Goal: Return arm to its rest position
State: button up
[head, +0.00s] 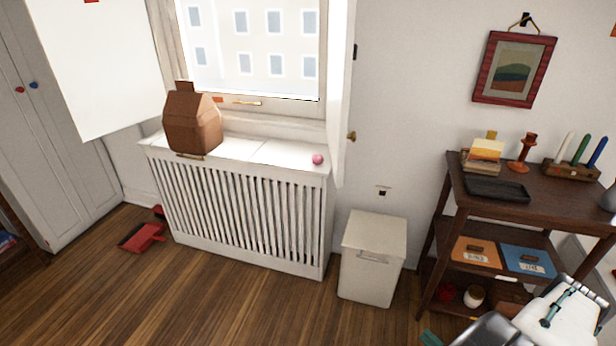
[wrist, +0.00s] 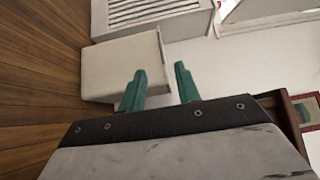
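My gripper (wrist: 160,82) shows in the wrist view as two green fingers standing apart, with nothing between them. In the head view my arm is at the bottom right corner, and a bit of green finger (head: 430,339) shows at the bottom edge, low in front of the dark shelf unit. The rest of the gripper is cut off there. In the wrist view the fingers point toward the white bin and the wall.
A white lidded bin (head: 372,258) stands left of the dark wooden shelf unit (head: 437,262). A white radiator cover (head: 250,215) bears a brown house-shaped box (head: 192,122) and a pink ball (head: 318,159). A red dustpan (head: 141,237) lies on the floor. The front floor is clear.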

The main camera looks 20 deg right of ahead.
jog(key=w+d+r+n+g+y, duration=0.1)
jog(key=w+r+n+g+y, duration=0.3)
jog(key=r, duration=0.6)
jog(key=w+d+r+n+g+y, duration=0.15)
jog(key=w+r+y, duration=0.25)
jog(key=w+r, duration=0.45)
jog(key=w+a+r+n+g, duration=0.1)
jog(key=a+r+n+g, duration=0.2)
jog(key=r, duration=0.5)
jog(key=w+a+r+n+g+y, duration=0.1)
jog(key=w+a+r+g, duration=0.2)
jog(key=r, duration=0.6)
jog(key=a+r+n+g, duration=0.2)
jog(key=a+r+g, duration=0.25)
jog(key=r, duration=0.35)
jog(key=s+a+r+n+g+h, duration=0.1)
jog(key=s+a+r+g+h, duration=0.2)
jog(key=a+r, duration=0.55)
jog(key=s+a+r+n+g+h, duration=0.1)
jog(key=s+a+r+n+h, duration=0.2)
jog(key=a+r, duration=0.55)
jog(key=s+a+r+t+h, duration=0.1)
jog(key=s+a+r+h, duration=0.1)
jog(key=s, duration=0.7)
jog(key=s+a+r+t+h, duration=0.2)
jog(key=s+r+h, duration=0.3)
jog(key=s, duration=0.3)
jog(key=shift+s+a+r, duration=0.35)
jog(key=shift+s+r, duration=0.05)
jog(key=shift+r, duration=0.05)
